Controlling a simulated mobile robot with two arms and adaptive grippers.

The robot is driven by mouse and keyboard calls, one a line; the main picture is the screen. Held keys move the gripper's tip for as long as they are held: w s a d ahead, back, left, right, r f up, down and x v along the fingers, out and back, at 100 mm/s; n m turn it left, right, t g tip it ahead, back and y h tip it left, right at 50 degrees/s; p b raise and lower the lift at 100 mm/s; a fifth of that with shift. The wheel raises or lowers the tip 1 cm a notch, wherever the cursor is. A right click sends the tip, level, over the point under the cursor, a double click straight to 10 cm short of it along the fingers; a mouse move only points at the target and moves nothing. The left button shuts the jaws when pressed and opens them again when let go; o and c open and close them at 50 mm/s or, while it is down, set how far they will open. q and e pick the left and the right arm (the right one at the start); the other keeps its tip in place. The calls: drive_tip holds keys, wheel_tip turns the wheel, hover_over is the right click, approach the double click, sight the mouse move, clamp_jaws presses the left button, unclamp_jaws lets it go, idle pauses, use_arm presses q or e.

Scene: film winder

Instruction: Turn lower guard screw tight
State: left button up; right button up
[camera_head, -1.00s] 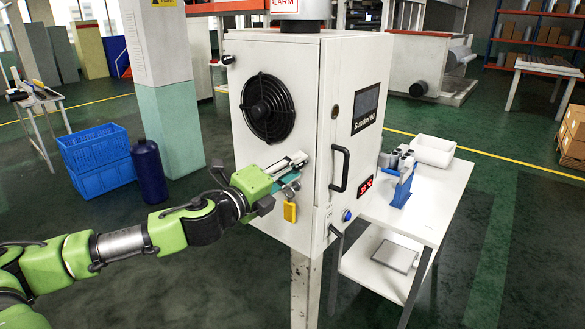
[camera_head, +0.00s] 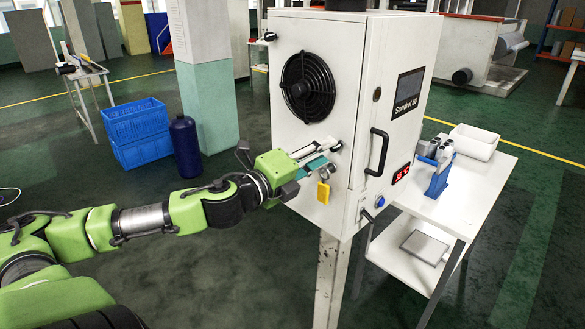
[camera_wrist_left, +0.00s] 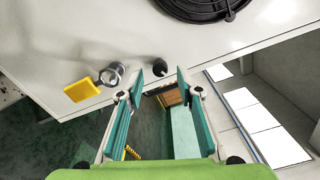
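A small black knob-headed screw (camera_wrist_left: 159,67) sits on the white panel, close to its edge, in the left wrist view. It shows between and just beyond my left fingertips, with clear gaps on both sides. My left gripper (camera_wrist_left: 159,80) is open, its two teal pads apart. In the head view my left gripper (camera_head: 316,158) is at the lower part of the white cabinet's (camera_head: 345,200) fan side and hides the screw there. I cannot tell how deep the screw is seated. Another black knob (camera_head: 270,36) is at the panel's upper left. My right gripper is not in view.
A black round fan grille (camera_head: 307,87) is above the gripper. A yellow tag (camera_head: 323,192) hangs by a metal fitting beside the fingers. A white side table (camera_head: 480,190) stands right of the cabinet. Blue crates (camera_head: 138,135) and a dark blue bottle (camera_head: 186,146) stand left.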

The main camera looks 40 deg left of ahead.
use_arm(q)
drive_tip(key=s, duration=0.8)
drive_tip(key=shift+s+a, duration=0.35)
drive_tip(key=shift+s, duration=0.05)
idle(0.4)
